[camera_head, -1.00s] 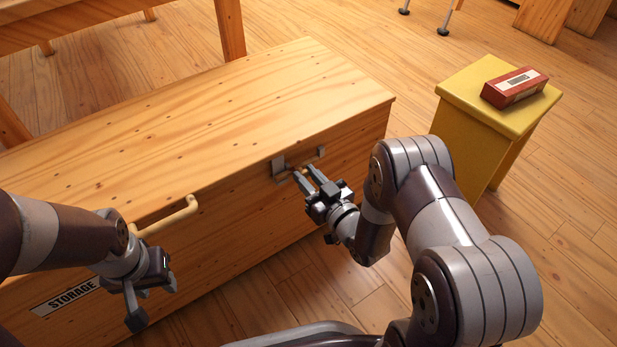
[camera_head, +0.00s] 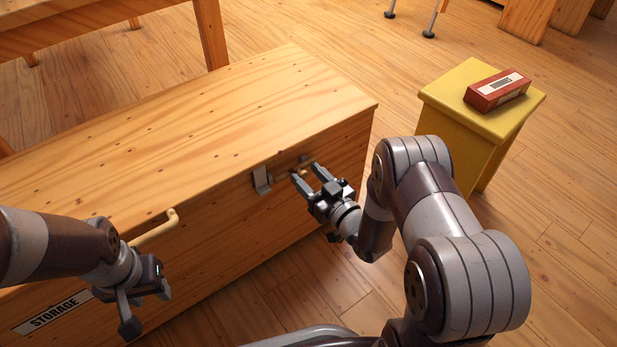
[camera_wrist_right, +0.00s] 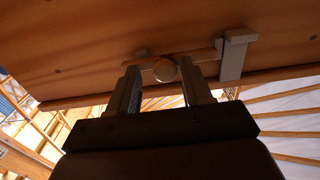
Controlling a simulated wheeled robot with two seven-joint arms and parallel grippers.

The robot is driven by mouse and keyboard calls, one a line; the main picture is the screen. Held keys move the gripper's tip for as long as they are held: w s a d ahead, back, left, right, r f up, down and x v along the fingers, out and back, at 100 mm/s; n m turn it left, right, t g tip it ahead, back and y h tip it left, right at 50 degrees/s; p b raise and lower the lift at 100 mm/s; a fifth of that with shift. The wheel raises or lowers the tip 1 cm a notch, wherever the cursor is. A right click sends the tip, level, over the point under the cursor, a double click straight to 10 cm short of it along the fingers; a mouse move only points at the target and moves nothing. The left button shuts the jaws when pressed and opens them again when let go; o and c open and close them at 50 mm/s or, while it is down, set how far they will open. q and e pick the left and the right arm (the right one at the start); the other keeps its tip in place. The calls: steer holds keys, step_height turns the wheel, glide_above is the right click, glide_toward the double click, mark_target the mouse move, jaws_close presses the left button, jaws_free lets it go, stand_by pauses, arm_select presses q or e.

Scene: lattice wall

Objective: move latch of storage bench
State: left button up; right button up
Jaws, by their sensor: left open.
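The storage bench (camera_head: 200,115) is a long wooden box with a STORAGE label (camera_head: 52,312) on its front. Its latch has a grey metal bracket (camera_head: 262,181) near the top of the front. In the right wrist view a bar with a round knob (camera_wrist_right: 165,69) runs beside the bracket (camera_wrist_right: 235,55). My right gripper (camera_head: 305,172) is at the latch, to the right of the bracket. Its fingers stand on either side of the knob, with small gaps showing. My left gripper (camera_head: 146,305) is open and empty in front of the bench, below the handle.
A curved tan handle (camera_head: 157,229) sticks out from the bench front at left. A yellow stool (camera_head: 447,94) with a red box (camera_head: 497,90) on it stands to the right. Wooden furniture stands behind the bench. Floor is clear between bench and stool.

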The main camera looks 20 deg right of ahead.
steer(key=shift+s, duration=0.1)
steer(key=shift+s+d+r+p, duration=0.1)
steer(key=shift+s+p, duration=0.2)
steer(key=shift+p, duration=0.05)
steer(key=p+v, duration=0.5)
steer(key=v, duration=0.7)
